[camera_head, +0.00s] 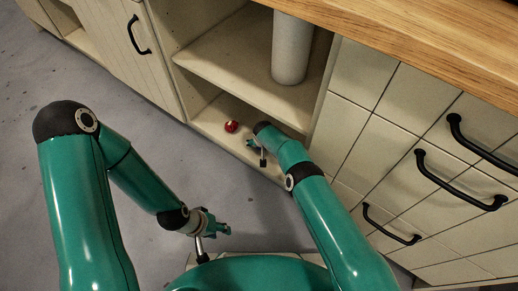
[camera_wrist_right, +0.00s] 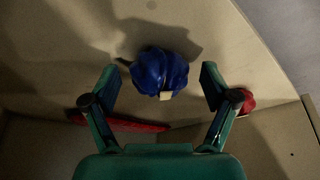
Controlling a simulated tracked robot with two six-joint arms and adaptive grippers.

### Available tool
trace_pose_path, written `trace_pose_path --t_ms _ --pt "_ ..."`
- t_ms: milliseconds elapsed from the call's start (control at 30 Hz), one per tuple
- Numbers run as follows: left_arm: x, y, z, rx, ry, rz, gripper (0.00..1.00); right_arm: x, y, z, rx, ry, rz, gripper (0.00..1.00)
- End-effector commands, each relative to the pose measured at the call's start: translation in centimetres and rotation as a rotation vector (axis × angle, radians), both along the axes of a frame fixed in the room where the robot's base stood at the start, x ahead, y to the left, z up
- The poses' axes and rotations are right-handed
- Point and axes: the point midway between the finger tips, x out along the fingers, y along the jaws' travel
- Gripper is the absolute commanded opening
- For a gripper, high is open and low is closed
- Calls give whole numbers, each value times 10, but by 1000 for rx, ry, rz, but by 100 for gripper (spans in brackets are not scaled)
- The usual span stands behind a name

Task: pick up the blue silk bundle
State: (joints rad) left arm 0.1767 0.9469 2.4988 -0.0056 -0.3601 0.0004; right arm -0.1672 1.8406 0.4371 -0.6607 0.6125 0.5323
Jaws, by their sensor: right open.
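The blue silk bundle (camera_wrist_right: 160,70) lies on the pale cabinet floor in the right wrist view, with a small pale tag on its near side. My right gripper (camera_wrist_right: 160,92) is open, its two fingers pointing toward the bundle from either side, with gaps between them and the cloth. In the head view my right gripper (camera_head: 254,147) reaches into the low open cabinet; the bundle cannot be made out there. My left gripper (camera_head: 213,229) hangs over the grey floor, away from the cabinet; its jaw opening is unclear.
A red item (camera_head: 231,126) sits on the cabinet's bottom shelf (camera_head: 213,119). In the wrist view a red lump (camera_wrist_right: 246,101) is behind the right finger and a flat red strip (camera_wrist_right: 125,124) lies lower left. A grey cylinder (camera_head: 291,48) stands on the shelf above. Handled drawers (camera_head: 405,150) are right.

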Motion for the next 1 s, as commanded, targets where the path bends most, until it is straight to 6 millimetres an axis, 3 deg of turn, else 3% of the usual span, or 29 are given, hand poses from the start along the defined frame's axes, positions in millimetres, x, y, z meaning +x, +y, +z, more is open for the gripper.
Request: trace_pose_path --t_ms 33,333,700,1000 --pt "0 0 -7 0 0 0 40 2 0 -4 0 -2 0 86" --pt "0 0 -7 0 0 0 40 2 1 -3 1 -1 0 86" --pt "0 0 -7 0 0 0 40 2 1 -3 1 0 0 26" --pt "0 0 -6 0 0 0 40 2 1 -2 1 0 1 23"
